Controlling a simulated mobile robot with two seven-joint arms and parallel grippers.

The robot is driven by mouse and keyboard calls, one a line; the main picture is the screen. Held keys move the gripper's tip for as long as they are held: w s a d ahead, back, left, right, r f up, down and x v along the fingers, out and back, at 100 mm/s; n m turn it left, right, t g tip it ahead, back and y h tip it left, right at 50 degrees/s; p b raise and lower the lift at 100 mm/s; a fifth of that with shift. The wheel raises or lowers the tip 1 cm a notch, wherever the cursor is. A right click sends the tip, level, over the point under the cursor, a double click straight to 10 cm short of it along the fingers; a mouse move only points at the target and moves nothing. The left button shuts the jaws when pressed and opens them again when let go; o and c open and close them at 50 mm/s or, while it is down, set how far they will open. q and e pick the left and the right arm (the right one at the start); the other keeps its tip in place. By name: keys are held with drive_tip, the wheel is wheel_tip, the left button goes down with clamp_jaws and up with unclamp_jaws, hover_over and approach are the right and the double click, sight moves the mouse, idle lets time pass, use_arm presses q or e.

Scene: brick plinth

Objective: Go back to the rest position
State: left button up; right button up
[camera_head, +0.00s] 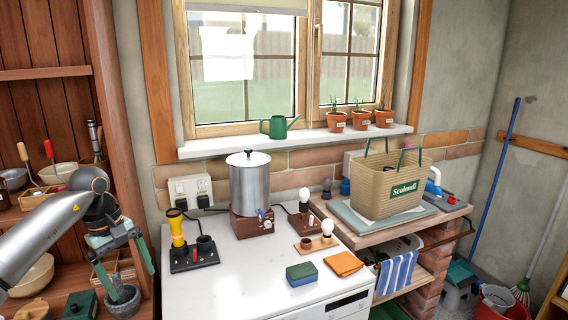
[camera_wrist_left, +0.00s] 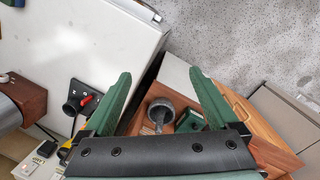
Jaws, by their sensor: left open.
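My left gripper (camera_head: 127,275) comes in from the left in the head view. Its two green fingers are spread apart and point down, with nothing between them. In the left wrist view the open left gripper (camera_wrist_left: 159,75) shows along the bottom, also empty. In the head view its fingers overlap a dark grey mortar (camera_head: 123,302) on the wooden shelf unit. The mortar also shows in the left wrist view (camera_wrist_left: 152,106), between the fingers and below them, with a pestle in it. My right gripper is not in either view.
A white worktop (camera_head: 240,275) to the right holds a metal pot (camera_head: 250,185), a yellow-and-black torch (camera_head: 177,228), a sponge (camera_head: 301,274) and an orange cloth (camera_head: 343,263). The wooden shelf (camera_head: 45,73) stands close beside my left arm. A basket (camera_head: 385,190) stands farther right.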

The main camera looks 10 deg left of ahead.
use_arm(q)
drive_tip(key=w+d+f+h, duration=0.25)
drive_tip(key=d+f, duration=0.35)
drive_tip(key=d, duration=0.4)
drive_tip(key=s+d+f+n+t+h, duration=0.1)
drive_tip(key=s+d+n+t+h, duration=0.2)
drive_tip(key=d+n+h, duration=0.65)
drive_tip(key=s+d+n+t+h, duration=0.2)
drive_tip(key=s+d+n+h, duration=0.3)
drive_tip(key=d, duration=0.8)
drive_tip(key=s+a+f+n+t+y+p, duration=0.1)
drive_tip(key=a+f+n+t+y, duration=0.35)
drive_tip(key=n, duration=1.05)
drive_tip(key=s+a+f+n+t+y+p, duration=0.15)
drive_tip(key=f+n+t+y, duration=0.45)
drive_tip(key=n, duration=0.8)
drive_tip(key=s+a+f+n+g+y, duration=0.2)
drive_tip(key=s+f+n+g+y, duration=0.1)
drive_tip(key=s+f+n, duration=0.3)
drive_tip(key=s+a+f+n+g+y, duration=0.3)
drive_tip(key=s+f+n, duration=0.4)
drive_tip(key=s+n, duration=0.1)
drive_tip(key=shift+s+a+g, duration=0.15)
drive_tip(key=shift+s+g, duration=0.2)
drive_tip(key=shift+s, duration=0.15)
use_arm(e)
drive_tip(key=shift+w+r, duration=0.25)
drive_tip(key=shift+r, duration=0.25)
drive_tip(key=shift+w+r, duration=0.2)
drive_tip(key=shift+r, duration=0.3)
